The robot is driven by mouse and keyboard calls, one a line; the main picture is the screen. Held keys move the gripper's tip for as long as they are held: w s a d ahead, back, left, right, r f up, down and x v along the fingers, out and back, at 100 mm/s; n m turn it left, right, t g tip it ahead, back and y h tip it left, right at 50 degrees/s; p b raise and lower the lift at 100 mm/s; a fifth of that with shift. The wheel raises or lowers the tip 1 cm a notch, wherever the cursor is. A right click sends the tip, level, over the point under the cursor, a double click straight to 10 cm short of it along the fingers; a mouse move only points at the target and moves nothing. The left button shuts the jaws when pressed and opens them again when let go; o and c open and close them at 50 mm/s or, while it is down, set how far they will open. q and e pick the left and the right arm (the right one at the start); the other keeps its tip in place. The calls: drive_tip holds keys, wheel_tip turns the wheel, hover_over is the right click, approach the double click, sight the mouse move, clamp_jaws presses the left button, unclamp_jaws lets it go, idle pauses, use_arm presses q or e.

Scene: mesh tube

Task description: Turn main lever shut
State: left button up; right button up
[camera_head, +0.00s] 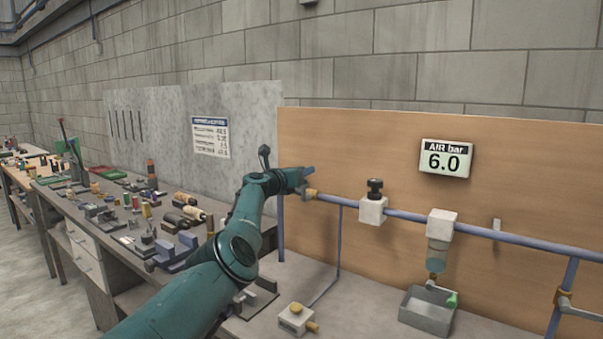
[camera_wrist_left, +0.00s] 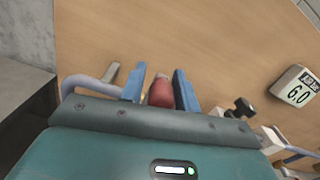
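My left gripper (camera_head: 308,172) is at the left end of the blue air pipe (camera_head: 405,214), above a brass fitting (camera_head: 311,194). In the left wrist view its two blue fingers (camera_wrist_left: 158,86) stand apart, on either side of a red lever handle (camera_wrist_left: 160,92). The fingers look open, with the handle between them; contact is unclear. The gripper hides the handle in the head view. The pressure display (camera_head: 445,158) on the wooden panel reads AIR bar 6.0. My right gripper is out of view.
A white block with a black knob (camera_head: 374,203) and a filter bowl (camera_head: 438,250) sit along the pipe. Below are a grey bin (camera_head: 428,311) and a small valve block (camera_head: 296,318). A brass valve (camera_head: 562,298) is at right. Tools crowd the left bench.

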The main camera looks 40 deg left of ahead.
use_arm(q)
drive_tip(key=shift+o, duration=1.2)
drive_tip(key=shift+s, duration=0.1)
drive_tip(key=shift+s+a, duration=0.1)
drive_tip(key=shift+s, duration=0.25)
drive_tip(key=shift+s+d, duration=0.2)
drive_tip(key=shift+s, duration=0.75)
drive_tip(key=s+b, duration=0.1)
drive_tip(key=s, duration=0.9)
drive_tip(key=shift+s+d, duration=0.2)
drive_tip(key=shift+d, duration=0.1)
